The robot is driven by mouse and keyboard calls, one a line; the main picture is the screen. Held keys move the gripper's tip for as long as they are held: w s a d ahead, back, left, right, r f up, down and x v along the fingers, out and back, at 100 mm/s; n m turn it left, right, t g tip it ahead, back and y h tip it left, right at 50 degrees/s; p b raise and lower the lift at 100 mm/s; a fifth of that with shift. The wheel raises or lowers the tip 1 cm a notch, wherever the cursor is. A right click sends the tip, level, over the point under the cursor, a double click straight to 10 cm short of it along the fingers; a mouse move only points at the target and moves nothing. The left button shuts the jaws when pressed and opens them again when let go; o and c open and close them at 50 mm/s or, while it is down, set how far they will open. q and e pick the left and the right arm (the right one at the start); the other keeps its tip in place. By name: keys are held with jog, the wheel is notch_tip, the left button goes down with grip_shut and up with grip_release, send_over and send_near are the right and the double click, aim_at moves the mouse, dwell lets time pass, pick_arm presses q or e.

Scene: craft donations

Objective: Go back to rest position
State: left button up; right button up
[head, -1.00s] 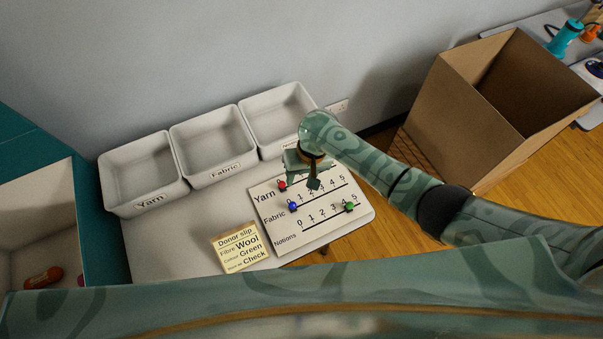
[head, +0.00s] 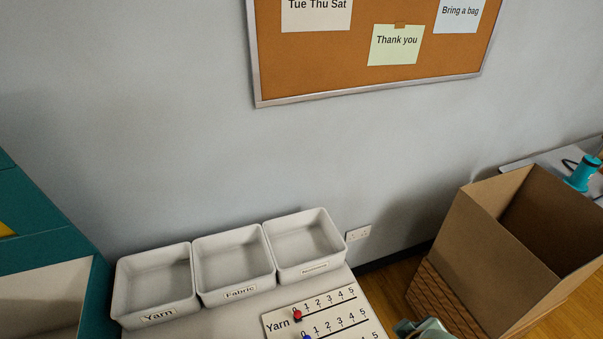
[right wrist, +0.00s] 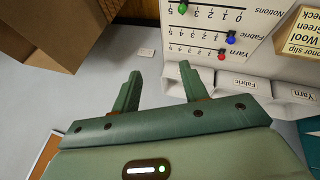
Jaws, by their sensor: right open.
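My right gripper (right wrist: 160,85) shows in the right wrist view, open, with nothing between its two fingers. In the head view only a small green piece of my right arm shows at the bottom edge. My left gripper is in neither current view. The counting board (head: 335,312) lies on the table with a red bead (head: 297,315) by the Yarn row and a blue bead (head: 307,337) below it. In the right wrist view its green bead (right wrist: 183,8) sits near the high end of the Notions row. The gripper is apart from the board.
Three empty grey bins, Yarn (head: 121,290), Fabric (head: 203,280) and a third (head: 280,262), stand along the wall. A large cardboard box (head: 490,245) is at right, a teal cabinet (head: 30,225) at left. A corkboard (head: 300,65) hangs above. The donor slip (right wrist: 300,32) shows partly.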

jog(key=s+d+r+t+h, duration=0.1)
jog(key=s+d+r+h, duration=0.2)
jog(key=s+d+r, duration=0.35)
jog(key=s+a+f+g+y+b, duration=0.15)
jog(key=f+b, duration=0.25)
jog(key=f, duration=1.4)
jog(key=s+a+f+g+y+b, duration=0.15)
jog(key=f+b, duration=0.35)
jog(key=f, duration=1.4)
jog(key=s+d+f+m+g+y+b, duration=0.1)
jog(key=s+f+b, duration=0.4)
jog(key=s+f, duration=1.4)
jog(key=shift+s+f+m+g, duration=0.25)
jog(key=shift+s+m+g, duration=0.15)
jog(key=shift+m+g, duration=0.55)
jog(key=shift+d, duration=0.1)
